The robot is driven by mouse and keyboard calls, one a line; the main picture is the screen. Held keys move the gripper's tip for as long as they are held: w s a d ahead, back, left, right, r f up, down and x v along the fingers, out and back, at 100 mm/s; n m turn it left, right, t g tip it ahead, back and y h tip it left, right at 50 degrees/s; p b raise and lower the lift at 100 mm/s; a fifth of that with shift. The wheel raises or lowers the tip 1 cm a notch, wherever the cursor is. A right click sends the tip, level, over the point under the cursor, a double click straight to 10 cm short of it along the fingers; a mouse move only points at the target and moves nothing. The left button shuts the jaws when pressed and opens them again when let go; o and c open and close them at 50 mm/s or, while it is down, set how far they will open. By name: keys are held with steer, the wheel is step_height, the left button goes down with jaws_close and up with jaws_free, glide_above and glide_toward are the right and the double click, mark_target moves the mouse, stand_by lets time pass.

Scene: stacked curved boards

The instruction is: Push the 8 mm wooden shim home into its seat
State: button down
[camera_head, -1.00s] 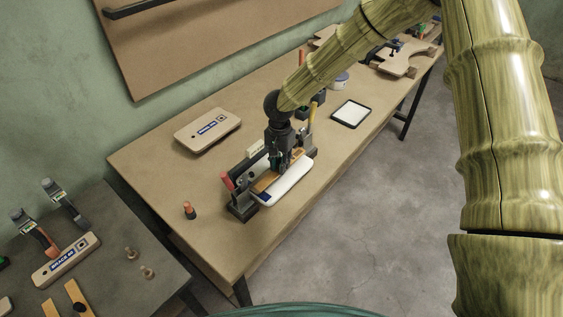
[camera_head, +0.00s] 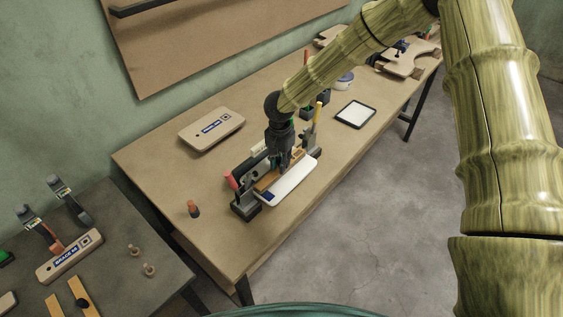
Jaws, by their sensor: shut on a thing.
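My gripper (camera_head: 280,166) points down over the fixture on the long workbench, its jaws shut on the orange-brown wooden shim. The shim (camera_head: 266,184) shows as a narrow strip beside the white curved board (camera_head: 293,182), along its back side. The fingers hide the middle of the shim, and I cannot tell how deep it sits in its seat. The fixture has a dark block with a red handle (camera_head: 231,180) at its near-left end.
A pale labelled board (camera_head: 211,129) lies behind the fixture, and a tablet (camera_head: 355,114) lies to the right. A dark side table (camera_head: 110,284) holds another labelled board (camera_head: 69,256). The bench front is clear.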

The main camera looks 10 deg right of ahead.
steer(key=shift+w+a+f, duration=0.2)
steer(key=shift+w+f, duration=0.1)
steer(key=c, duration=1.2)
jaws_free()
steer(key=shift+c, duration=0.2)
step_height(320, 180, up, 12)
